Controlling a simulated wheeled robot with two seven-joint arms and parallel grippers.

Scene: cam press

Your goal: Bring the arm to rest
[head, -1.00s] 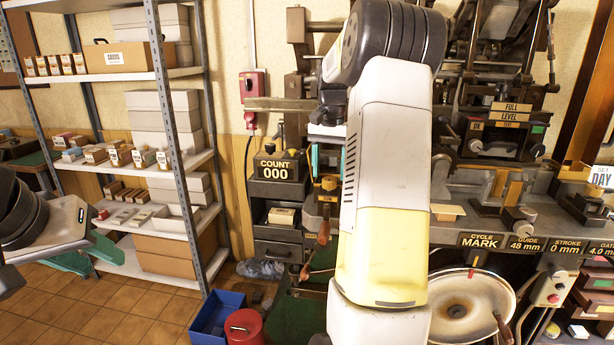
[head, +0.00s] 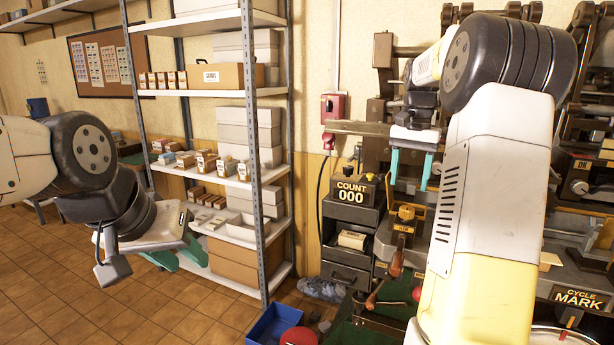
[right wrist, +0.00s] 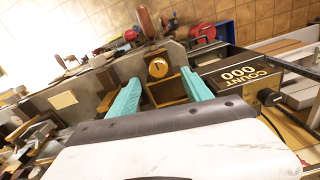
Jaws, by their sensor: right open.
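My right arm crosses the right of the head view. Its gripper (head: 410,168) has two teal fingers set apart, pointing down, with nothing between them. In the right wrist view, the open right gripper (right wrist: 160,92) has a wooden block with a round dial (right wrist: 158,68) beyond its fingers. The black COUNT 000 box (head: 352,192) is left of and below this gripper in the head view.
A metal shelf (head: 261,200) with boxes stands left of centre. A blue bin (head: 272,325) and a red container (head: 300,337) are on the floor below. The press machinery (head: 585,165) fills the right, partly behind my right arm. Tiled floor (head: 60,290) is clear at the left.

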